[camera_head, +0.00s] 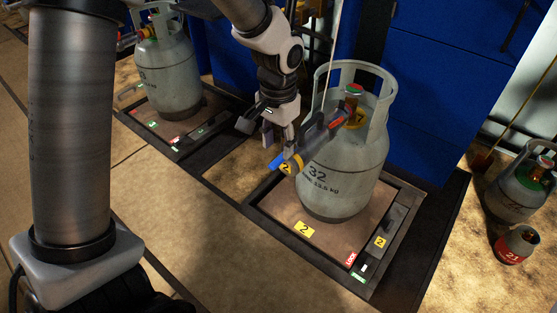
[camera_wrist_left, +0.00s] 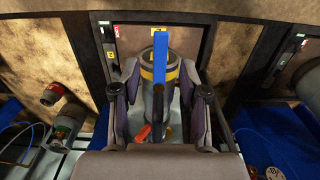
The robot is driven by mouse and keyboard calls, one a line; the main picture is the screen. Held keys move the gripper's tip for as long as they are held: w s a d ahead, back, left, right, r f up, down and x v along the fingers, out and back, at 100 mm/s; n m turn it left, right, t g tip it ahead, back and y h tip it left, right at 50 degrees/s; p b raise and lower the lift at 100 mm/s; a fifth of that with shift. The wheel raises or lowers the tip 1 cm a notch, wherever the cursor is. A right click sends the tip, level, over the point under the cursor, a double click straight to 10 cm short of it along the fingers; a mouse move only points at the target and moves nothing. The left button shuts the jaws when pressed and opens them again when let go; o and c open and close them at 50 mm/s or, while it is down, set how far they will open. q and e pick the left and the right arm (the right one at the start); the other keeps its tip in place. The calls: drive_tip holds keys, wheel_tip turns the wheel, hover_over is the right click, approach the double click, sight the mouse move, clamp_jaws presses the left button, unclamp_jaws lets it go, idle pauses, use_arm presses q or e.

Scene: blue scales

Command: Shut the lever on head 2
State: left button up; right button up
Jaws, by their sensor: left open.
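Filling head 2 (camera_head: 318,137) is a grey tool with a yellow "2" band, attached to the top of a grey gas cylinder (camera_head: 345,165) marked 32. Its blue lever (camera_head: 276,163) shows at the left end of the head. In the left wrist view the blue lever (camera_wrist_left: 160,75) is a long bar in front of the yellow-banded head. My left gripper (camera_head: 268,133) is open, just above and beside the lever end. In the left wrist view its fingers (camera_wrist_left: 155,85) stand on either side of the lever, with gaps visible. Contact cannot be told. My right gripper is not in view.
The cylinder stands on scale 2 (camera_head: 297,229), which has a red LOCK label. Another cylinder (camera_head: 170,75) stands on a scale at the upper left. Blue cabinets (camera_head: 440,90) are behind. Small cylinders (camera_head: 515,245) stand at the right. The floor in front is clear.

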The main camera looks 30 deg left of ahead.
sight(279, 161)
use_arm(q)
wheel_tip(279, 161, down, 4)
drive_tip(key=shift+r+b, duration=0.15)
drive_tip(key=shift+b, duration=0.45)
clamp_jaws()
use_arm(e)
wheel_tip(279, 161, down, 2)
use_arm(q)
drive_tip(key=shift+r, duration=0.1)
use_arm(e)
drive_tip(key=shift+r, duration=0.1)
